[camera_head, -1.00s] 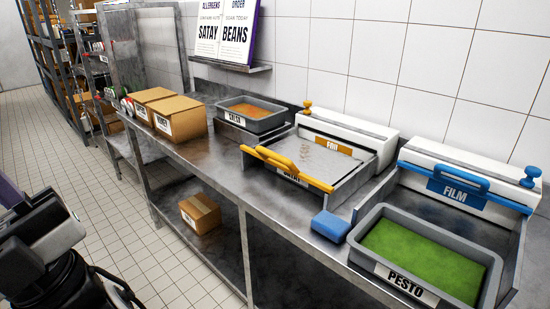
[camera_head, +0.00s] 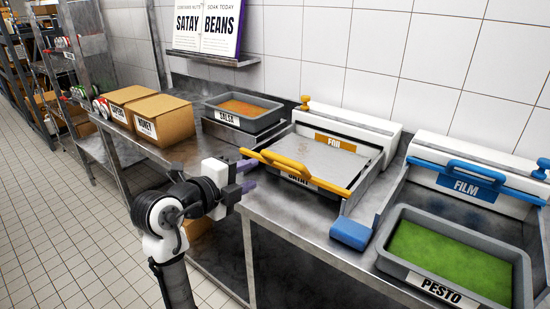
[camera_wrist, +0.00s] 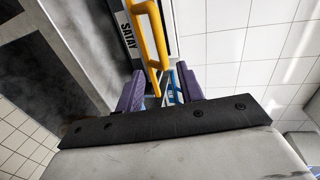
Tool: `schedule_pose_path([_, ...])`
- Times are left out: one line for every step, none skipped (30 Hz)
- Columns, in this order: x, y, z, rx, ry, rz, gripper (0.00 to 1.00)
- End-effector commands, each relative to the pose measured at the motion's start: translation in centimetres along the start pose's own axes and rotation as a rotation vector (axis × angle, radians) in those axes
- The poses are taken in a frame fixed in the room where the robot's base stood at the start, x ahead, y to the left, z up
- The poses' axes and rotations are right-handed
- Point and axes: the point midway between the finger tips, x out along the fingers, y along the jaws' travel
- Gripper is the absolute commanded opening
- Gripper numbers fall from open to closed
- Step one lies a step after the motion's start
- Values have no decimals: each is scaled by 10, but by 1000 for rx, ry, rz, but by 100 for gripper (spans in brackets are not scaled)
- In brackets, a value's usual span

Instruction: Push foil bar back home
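The yellow foil bar (camera_head: 305,174) with its raised handle lies across the front of the foil station, above the tray labelled SATAY (camera_head: 300,182). A foil sheet (camera_head: 305,154) stretches behind it to the white housing (camera_head: 350,125) with the yellow FOIL label. My gripper (camera_head: 247,176) is at the front left of the bar, over the bench edge. Its two purple fingers are apart with nothing held. In the wrist view the yellow bar (camera_wrist: 156,40) runs just beyond the open fingers (camera_wrist: 160,90); I see no clear contact.
The blue film bar (camera_head: 465,178) sits back at its station on the right, behind the pesto tray (camera_head: 385,262). A blue block (camera_head: 350,233) lies on the bench between the stations. A salsa tray (camera_head: 240,128) and cardboard boxes (camera_head: 150,112) stand left.

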Motion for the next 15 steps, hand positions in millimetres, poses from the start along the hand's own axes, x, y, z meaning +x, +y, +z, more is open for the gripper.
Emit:
schedule_pose_path([4,0,-1,2,6,4,38])
schedule_pose_path([7,-1,-1,3,6,4,38])
schedule_pose_path([11,-1,-1,3,5,3,38])
schedule_pose_path([16,-2,-1,2,6,3,38])
schedule_pose_path([20,-2,-2,2,6,3,38])
schedule_pose_path([28,-2,-2,0,5,4,38])
schedule_pose_path([34,-2,-2,-1,6,3,38])
schedule_pose_path([40,-3,-1,-1,6,3,38])
schedule_pose_path([49,-3,-2,0,6,3,38])
schedule_pose_path([56,-3,-2,-1,6,4,38])
schedule_pose_path([62,-4,-1,-2,4,3,38])
schedule_pose_path([71,-4,-1,-2,5,2,38])
schedule_pose_path([78,-3,-1,-1,4,3,38])
schedule_pose_path([84,-3,-2,-1,4,3,38])
schedule_pose_path([92,-3,-1,-3,3,2,38])
